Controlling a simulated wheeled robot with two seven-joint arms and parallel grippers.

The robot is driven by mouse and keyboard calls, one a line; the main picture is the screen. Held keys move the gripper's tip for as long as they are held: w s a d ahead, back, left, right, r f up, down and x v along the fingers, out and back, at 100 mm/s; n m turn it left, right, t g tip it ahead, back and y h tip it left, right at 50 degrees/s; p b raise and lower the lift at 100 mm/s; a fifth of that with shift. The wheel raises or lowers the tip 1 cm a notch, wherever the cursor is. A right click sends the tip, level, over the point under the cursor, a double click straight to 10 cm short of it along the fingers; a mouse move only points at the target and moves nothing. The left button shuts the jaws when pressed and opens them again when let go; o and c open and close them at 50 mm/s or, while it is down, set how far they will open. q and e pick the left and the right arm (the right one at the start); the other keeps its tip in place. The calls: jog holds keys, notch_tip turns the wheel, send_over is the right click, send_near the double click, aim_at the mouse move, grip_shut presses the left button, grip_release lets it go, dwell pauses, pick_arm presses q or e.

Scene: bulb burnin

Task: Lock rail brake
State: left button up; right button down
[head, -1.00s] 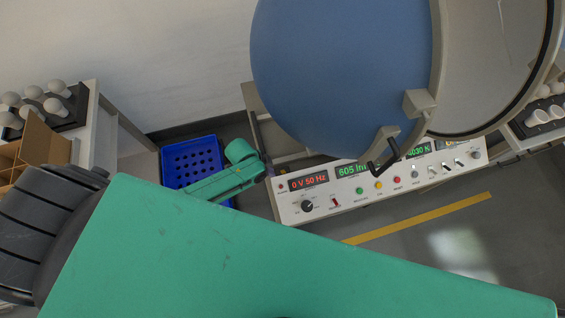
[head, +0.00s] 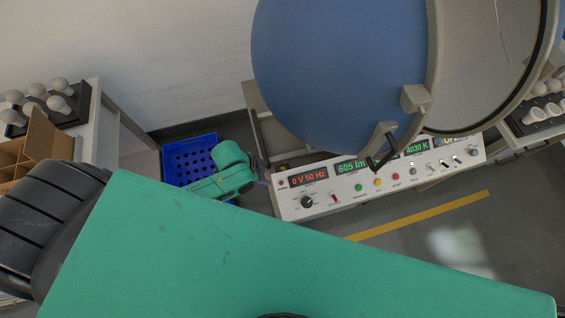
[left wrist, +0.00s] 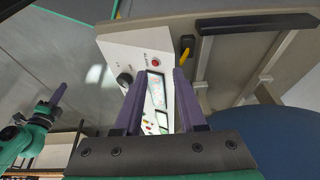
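A small yellow lever with a dark base (left wrist: 186,48) stands on the light bench frame in the left wrist view, beyond and right of my fingertips; I cannot tell for sure that it is the rail brake. My left gripper (left wrist: 160,75) is open and empty, its purple fingers apart and pointing toward the bench end. In the head view the left gripper (head: 264,173) is small and dark at the left end of the control panel (head: 330,202). Part of another green arm with a purple finger (left wrist: 58,96), seemingly my right, shows at lower left in the wrist view.
A large blue sphere (head: 335,75) with an open pale half (head: 490,60) stands over the panel. A black rail (left wrist: 255,22) runs along the bench frame. A blue crate (head: 190,158) is on the floor. Bulbs (head: 60,103) and a cardboard box (head: 40,145) are at left.

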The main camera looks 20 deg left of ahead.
pick_arm(q)
jog(key=shift+w, duration=0.1)
jog(key=v, duration=1.4)
jog(key=shift+r, duration=0.25)
